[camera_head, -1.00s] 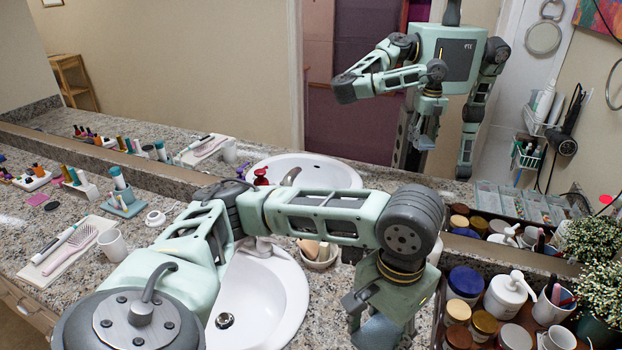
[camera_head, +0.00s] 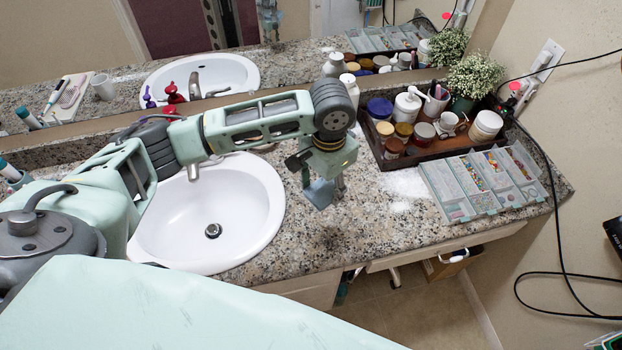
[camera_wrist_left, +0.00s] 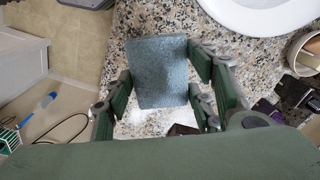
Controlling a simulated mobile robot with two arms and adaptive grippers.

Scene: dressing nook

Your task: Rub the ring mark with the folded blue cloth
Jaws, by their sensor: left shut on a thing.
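The folded blue cloth (camera_head: 319,194) is a small blue-grey pad below my left gripper (camera_head: 322,182), over the granite counter (camera_head: 262,252) just right of the sink. In the left wrist view the cloth (camera_wrist_left: 160,70) fills the space between the fingers of my left gripper (camera_wrist_left: 162,88), which is shut on it. I cannot tell whether the cloth touches the counter. I cannot make out a ring mark; pale whitish smudges (camera_head: 405,186) show on the counter right of the gripper. My right gripper is not in view.
The white sink (camera_head: 265,215) lies left of the gripper. A dark tray (camera_head: 398,162) with jars and a pump bottle (camera_head: 407,106) stands behind right. A clear bead organizer (camera_head: 482,182) sits farther right. A black cable (camera_head: 556,215) hangs down the right wall.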

